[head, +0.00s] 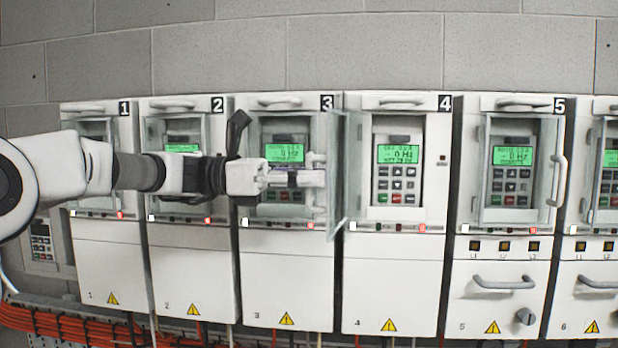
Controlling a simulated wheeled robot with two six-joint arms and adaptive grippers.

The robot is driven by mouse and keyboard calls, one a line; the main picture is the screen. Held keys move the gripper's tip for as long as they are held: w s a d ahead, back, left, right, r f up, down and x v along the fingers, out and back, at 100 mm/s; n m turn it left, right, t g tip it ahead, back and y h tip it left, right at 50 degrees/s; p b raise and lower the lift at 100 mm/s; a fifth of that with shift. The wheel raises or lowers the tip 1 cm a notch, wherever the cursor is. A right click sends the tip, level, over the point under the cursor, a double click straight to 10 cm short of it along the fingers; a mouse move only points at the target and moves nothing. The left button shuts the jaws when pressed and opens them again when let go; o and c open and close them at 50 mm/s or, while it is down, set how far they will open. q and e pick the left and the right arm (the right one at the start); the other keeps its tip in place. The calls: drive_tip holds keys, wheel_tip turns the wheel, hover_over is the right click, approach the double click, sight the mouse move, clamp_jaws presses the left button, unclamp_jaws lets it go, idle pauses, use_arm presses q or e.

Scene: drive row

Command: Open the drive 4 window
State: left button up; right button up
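Drive 4 (397,270) is a white cabinet with a green display and keypad, seen without glass in front. Its clear window (343,180) stands swung out at the left side of its opening, nearly edge-on, over the gap between drives 3 and 4. My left gripper (318,179) reaches in from the left across drive 3, its fingers pointing right, with the tips close to the outer side of this window. The handle area there is partly hidden by the fingers, so I cannot tell whether they hold it. My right gripper is not in view.
Drive 3 (287,280) stands behind my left gripper. Drive 5 (500,260) at the right has its window closed, with a vertical handle (559,180). Orange cables (60,322) run along the lower left. A grey block wall is behind the row.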

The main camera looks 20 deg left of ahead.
use_arm(q)
drive_tip(key=v, duration=1.2)
drive_tip(key=shift+w+d, duration=0.1)
